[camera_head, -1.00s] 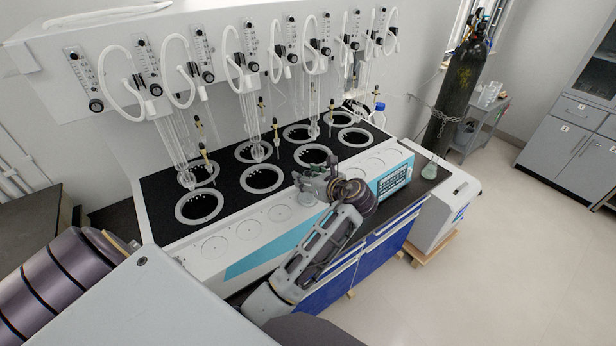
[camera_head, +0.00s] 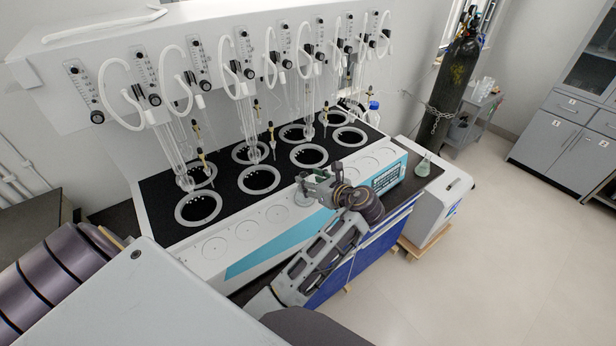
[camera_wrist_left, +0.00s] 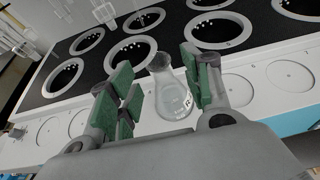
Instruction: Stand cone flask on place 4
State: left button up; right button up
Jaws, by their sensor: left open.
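A clear cone flask with a dark neck rim stands upright on the white front ledge, between my left gripper's fingers in the left wrist view (camera_wrist_left: 172,98). In the head view its glass (camera_head: 303,198) is partly hidden by the gripper, at the fourth round mark from the left. My left gripper (camera_head: 314,184) is open, its green-padded fingers (camera_wrist_left: 155,92) on either side of the flask with gaps visible. A second flask with greenish contents (camera_head: 424,165) stands on the dark top to the right. My right gripper is out of view.
The white ledge (camera_head: 232,258) carries a row of round marks; those left of the flask are bare. Behind is the black top with ringed wells (camera_head: 260,179), under hanging glass tubes (camera_head: 172,150). A gas cylinder (camera_head: 455,75) stands at the back right.

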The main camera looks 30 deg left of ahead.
pick_arm(q)
jog(key=shift+p+v, duration=0.35)
jog(key=shift+v, duration=0.45)
jog(key=v, duration=0.6)
